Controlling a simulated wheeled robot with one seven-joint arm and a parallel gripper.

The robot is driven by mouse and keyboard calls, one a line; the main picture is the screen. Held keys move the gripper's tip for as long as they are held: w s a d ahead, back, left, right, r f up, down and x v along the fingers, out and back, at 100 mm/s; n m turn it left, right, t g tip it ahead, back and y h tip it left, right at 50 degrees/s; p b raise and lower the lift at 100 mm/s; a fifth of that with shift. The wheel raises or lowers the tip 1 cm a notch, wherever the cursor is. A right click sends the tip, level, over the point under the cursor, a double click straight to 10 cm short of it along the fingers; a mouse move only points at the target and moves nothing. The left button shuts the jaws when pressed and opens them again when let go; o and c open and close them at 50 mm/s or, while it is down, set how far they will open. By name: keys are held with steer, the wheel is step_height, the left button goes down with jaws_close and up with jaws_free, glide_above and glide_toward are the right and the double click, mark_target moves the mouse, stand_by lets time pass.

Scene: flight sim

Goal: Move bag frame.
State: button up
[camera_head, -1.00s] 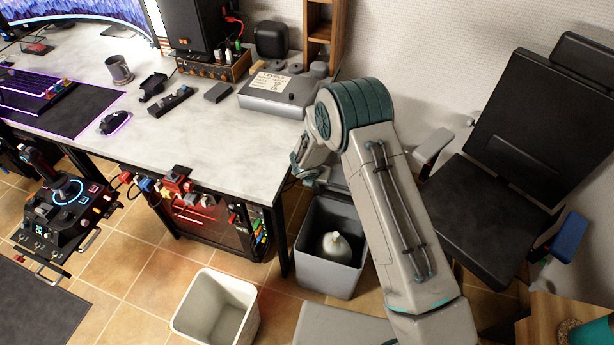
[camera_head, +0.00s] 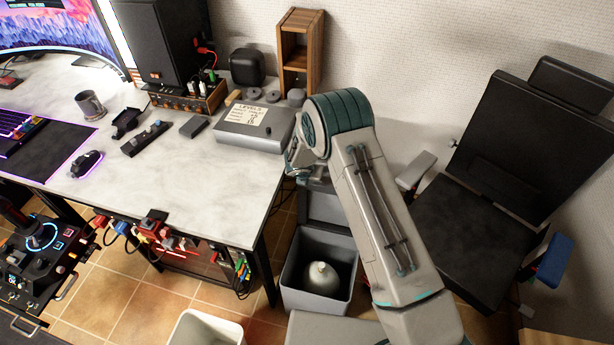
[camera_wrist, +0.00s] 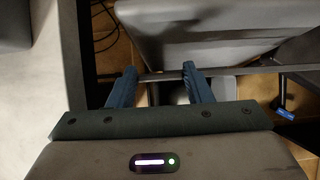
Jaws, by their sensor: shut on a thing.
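My gripper (camera_wrist: 158,72) shows in the wrist view with its two blue fingers apart. It is shut on a thin bar, which I take to be part of the bag frame (camera_wrist: 238,71); the bar runs crosswise at the fingertips. In the head view my arm hides most of the gripper, near the right end of the desk. A grey bin (camera_head: 289,270) stands on the floor below it, with a pale rounded thing (camera_head: 320,279) inside. A grey panel (camera_head: 322,208) rises behind the bin; I cannot tell whether it belongs to the frame.
The desk (camera_head: 225,205) stands to the left, with a grey box (camera_head: 255,130) near its right end. A black chair (camera_head: 465,235) is at the right. A white bin (camera_head: 207,333) stands on the tiles in front. The wall is close behind.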

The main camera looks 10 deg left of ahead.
steer(key=shift+w+r, duration=0.1)
steer(key=shift+w, duration=0.05)
steer(key=o, duration=1.4)
steer(key=v, duration=1.3)
steer(key=shift+s+r+b, duration=0.3)
steer(key=shift+r, duration=0.05)
